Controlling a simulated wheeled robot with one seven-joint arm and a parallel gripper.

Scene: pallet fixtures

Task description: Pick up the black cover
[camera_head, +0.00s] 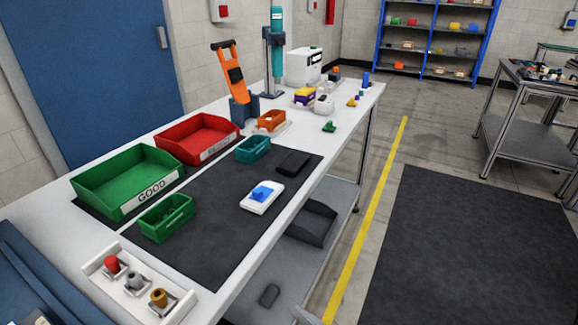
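A flat black piece (294,163), which looks like the black cover, lies on the far right part of the dark mat (205,256) on the white workbench. Its dark colour nearly blends with the mat. A white plate with a blue block (262,195) lies just in front of it, apart from it. A teal crate (253,149) stands to its left. My gripper is not in view. A small dark object (269,295) also lies on the bench's lower shelf; I cannot tell what it is.
Green (127,181) and red (197,138) bins stand along the bench's back, with a small green crate (167,217) in front. A white holder with knobs (138,286) is nearest. A dark tray (311,223) sits on the lower shelf.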

